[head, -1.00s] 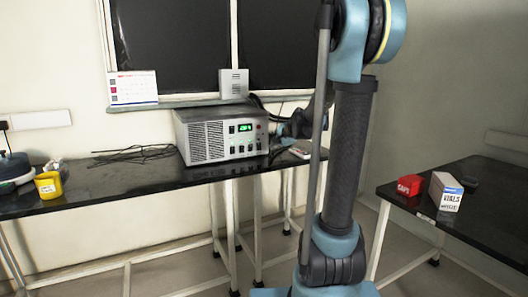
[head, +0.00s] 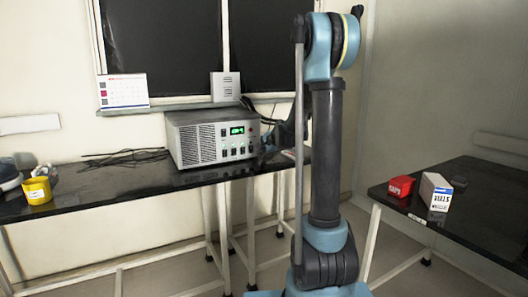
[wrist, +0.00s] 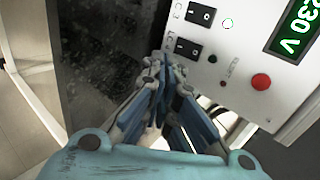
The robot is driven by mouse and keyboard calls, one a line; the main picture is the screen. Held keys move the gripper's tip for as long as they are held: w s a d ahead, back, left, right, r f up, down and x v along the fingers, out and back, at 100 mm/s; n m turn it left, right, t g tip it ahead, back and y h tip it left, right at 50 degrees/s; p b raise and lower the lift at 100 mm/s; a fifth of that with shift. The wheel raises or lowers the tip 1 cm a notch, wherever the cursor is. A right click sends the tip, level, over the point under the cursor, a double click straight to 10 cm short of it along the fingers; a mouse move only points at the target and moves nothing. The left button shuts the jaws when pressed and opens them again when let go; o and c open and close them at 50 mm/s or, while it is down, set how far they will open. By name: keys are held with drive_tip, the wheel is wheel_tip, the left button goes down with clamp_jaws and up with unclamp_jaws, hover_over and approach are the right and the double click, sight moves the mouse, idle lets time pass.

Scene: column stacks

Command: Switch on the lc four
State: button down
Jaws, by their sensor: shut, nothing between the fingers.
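The LC four switch (wrist: 187,49) is a black rocker in the wrist view, on the white panel of a grey power unit (wrist: 260,50). A faint label is to its left, and a similar LC three rocker (wrist: 201,14) sits above it. A dark, unlit-looking round lamp (wrist: 212,58) is to its right. My gripper (wrist: 164,62) is shut and empty, its fingertips close to the lower left of the LC four switch. I cannot tell whether they touch it. In the head view the unit (head: 198,140) stands on the bench, its switches tiny and my gripper not clear.
A red button (wrist: 261,82) and a lit green display reading about 230 V (wrist: 296,25) share the panel. The black bench (head: 110,194) also bears a yellow cup (head: 37,190) and loose cables (head: 125,157). A side table holds a red box (head: 399,187) and a white box (head: 435,192).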

sight(251, 149)
drive_tip(key=x, duration=0.3)
drive_tip(key=r+x, duration=0.1)
drive_tip(key=x, duration=0.1)
drive_tip(key=shift+w+a, duration=0.15)
drive_tip(key=shift+w, duration=0.1)
drive_tip(key=shift+w+a, duration=0.25)
drive_tip(key=shift+w, duration=0.4)
